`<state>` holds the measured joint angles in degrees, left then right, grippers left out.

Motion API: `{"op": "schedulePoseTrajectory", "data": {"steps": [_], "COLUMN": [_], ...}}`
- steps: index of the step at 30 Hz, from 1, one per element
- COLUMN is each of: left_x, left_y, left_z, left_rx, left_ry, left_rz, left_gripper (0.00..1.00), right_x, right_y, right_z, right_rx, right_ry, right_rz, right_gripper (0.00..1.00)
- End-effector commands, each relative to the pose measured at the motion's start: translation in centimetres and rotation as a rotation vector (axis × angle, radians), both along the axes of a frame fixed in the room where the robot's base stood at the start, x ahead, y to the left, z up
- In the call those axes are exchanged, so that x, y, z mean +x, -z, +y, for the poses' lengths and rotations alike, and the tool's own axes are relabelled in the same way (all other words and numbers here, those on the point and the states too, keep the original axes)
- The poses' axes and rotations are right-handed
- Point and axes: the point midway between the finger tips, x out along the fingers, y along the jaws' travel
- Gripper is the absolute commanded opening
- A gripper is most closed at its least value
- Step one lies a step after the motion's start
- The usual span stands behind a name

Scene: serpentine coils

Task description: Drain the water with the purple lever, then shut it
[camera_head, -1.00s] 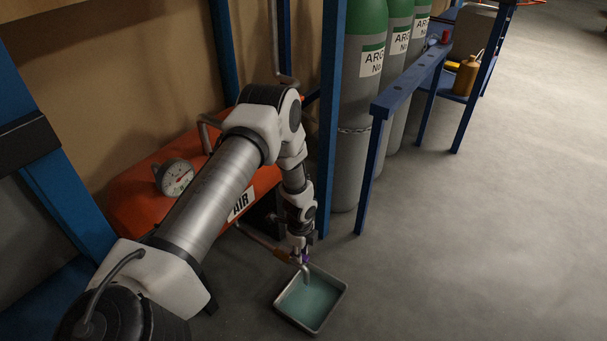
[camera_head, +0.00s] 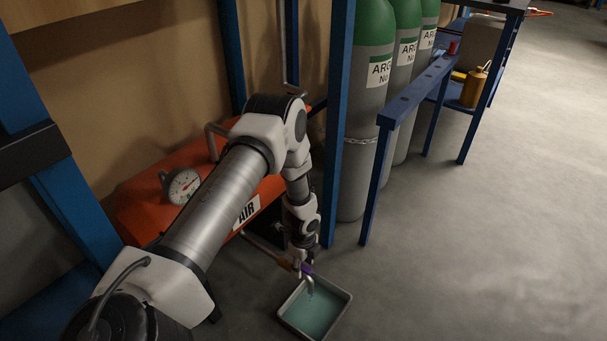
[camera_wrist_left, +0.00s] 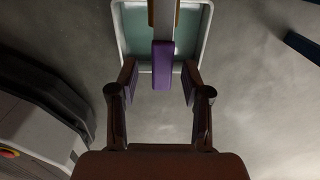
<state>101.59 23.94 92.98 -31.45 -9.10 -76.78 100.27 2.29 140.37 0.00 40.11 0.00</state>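The purple lever (camera_head: 306,268) sits on the drain valve at the end of a thin pipe, low in front of the orange air tank (camera_head: 150,200). In the left wrist view the purple lever (camera_wrist_left: 163,65) lies between the two fingers of my left gripper (camera_wrist_left: 160,82), with a gap on each side. My left gripper (camera_head: 301,264) also shows at the lever in the head view, where its fingertips are small. A pale spout hangs over a metal tray (camera_head: 344,312) holding blue-green water. Whether water is running is too small to tell. My right gripper is not in view.
A blue rack post (camera_head: 338,130) stands close to the right of my left arm. Grey-green argon cylinders (camera_head: 355,165) stand behind a blue rail (camera_head: 405,97). A pressure gauge (camera_head: 183,186) is on the tank. The floor (camera_head: 480,230) to the right is clear.

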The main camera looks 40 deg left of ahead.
Motion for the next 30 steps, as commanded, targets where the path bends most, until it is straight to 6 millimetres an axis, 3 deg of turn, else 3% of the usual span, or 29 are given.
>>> {"op": "schedulePoseTrajectory", "data": {"steps": [8,21,30], "left_x": [0.2,0.1,0.0], "left_y": [-0.9,-10.7,-12.0], "left_z": [0.0,0.0,0.1], "left_rx": [-0.001,-0.002,0.0], "left_ry": [-0.001,-0.002,-0.002], "left_rz": [-0.003,-0.004,-0.001], "left_gripper": [0.48,0.48,0.48], "right_x": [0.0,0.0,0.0], "right_y": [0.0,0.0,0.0], "right_z": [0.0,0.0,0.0], "right_rx": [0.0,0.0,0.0], "right_ry": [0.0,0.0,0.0], "right_rz": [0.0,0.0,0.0], "right_gripper": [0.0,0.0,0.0]}}
